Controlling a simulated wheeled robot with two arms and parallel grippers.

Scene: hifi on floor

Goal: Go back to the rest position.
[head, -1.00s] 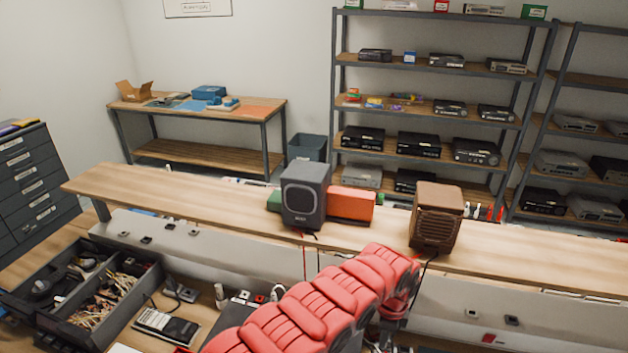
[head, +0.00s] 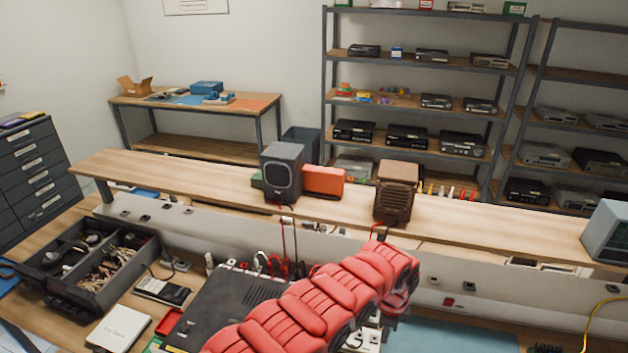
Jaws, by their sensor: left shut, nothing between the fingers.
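My left arm, with red padded segments, comes in from the bottom and reaches across the workbench in the head view. Its left gripper (head: 393,308) is at the far end, pointing down, shut and empty. It is partly hidden by the arm's last red segment. My right gripper is out of view.
A black hi-fi unit (head: 228,302) lies on the bench, partly behind my arm. A black parts tray (head: 88,268) stands at left. The raised shelf (head: 330,215) holds a grey speaker (head: 283,172), an orange box (head: 324,181) and a brown radio (head: 396,192). A blue mat (head: 455,336) at right looks clear.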

